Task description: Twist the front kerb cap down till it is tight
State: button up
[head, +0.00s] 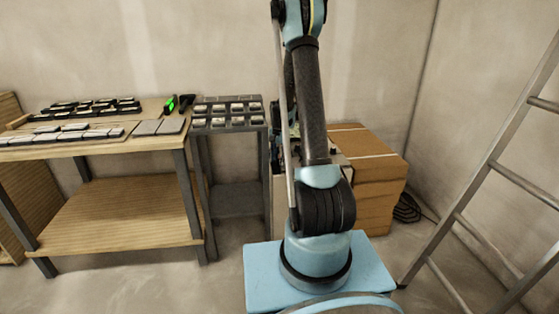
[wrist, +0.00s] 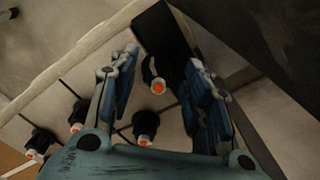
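In the wrist view, a black cap with an orange centre and pale ring (wrist: 157,87) sits on the pale tiled surface (wrist: 95,88). My gripper (wrist: 162,65) is open, with one finger on either side of this cap and visible gaps between. I cannot tell for sure that this is the front kerb cap. Similar caps stand nearby: one (wrist: 145,125) just below, and two (wrist: 78,115) (wrist: 38,145) farther left, outside the fingers. The head view shows my arm, but not my gripper or these caps.
In the wrist view, a dark block (wrist: 163,30) stands just beyond the cap. In the head view, a wooden bench (head: 120,212) bears several tiles, next to a dark stand (head: 237,202) with a rack. Cardboard boxes (head: 380,190) stand behind my arm. A ladder (head: 482,170) leans at right.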

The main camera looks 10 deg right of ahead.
jog(key=shift+r, duration=0.15)
notch_tip(320, 180, up, 12)
jog(key=shift+f, duration=0.2)
dwell(0.5)
